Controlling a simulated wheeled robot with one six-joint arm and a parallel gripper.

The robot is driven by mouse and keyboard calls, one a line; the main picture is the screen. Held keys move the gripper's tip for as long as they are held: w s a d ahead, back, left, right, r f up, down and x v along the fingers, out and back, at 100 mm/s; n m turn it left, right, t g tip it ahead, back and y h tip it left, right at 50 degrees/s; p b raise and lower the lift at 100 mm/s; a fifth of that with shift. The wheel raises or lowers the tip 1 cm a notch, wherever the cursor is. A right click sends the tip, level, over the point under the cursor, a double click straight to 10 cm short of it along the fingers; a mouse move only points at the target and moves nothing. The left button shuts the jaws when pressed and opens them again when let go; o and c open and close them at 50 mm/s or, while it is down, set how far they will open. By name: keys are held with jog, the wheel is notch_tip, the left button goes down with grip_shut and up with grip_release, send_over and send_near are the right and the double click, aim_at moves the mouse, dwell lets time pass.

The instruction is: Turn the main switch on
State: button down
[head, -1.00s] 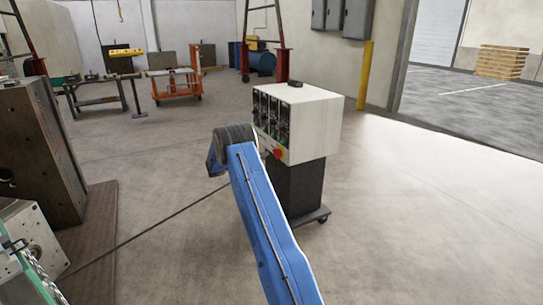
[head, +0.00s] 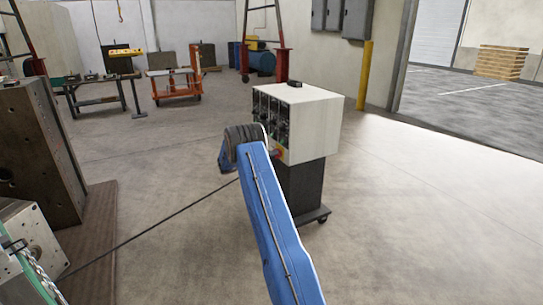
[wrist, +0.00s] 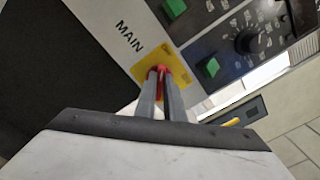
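The main switch is a red knob (wrist: 161,69) on a yellow plate (wrist: 182,73), next to the printed word MAIN in the wrist view. My gripper (wrist: 161,79) is at the knob, its two grey fingers close together with the red between and just beyond their tips. The fingers appear closed on the knob, and they hide most of it, so its exact angle is unclear. My arm hides my gripper there.
Green buttons (wrist: 209,68) and a black dial (wrist: 247,41) sit close beside the switch on the cabinet's panel. The cabinet stands on a dark wheeled base (head: 305,190). A cable (head: 160,225) runs across the floor. Open floor lies to the right.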

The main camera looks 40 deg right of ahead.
jog(key=shift+m, duration=0.4)
jog(key=m, duration=1.6)
jog(key=shift+s+a+m, duration=0.15)
jog(key=shift+s+m, duration=0.2)
jog(key=shift+m, duration=0.05)
dwell(0.4)
jog(key=c, duration=1.8)
grip_release()
jog(key=shift+c, duration=0.2)
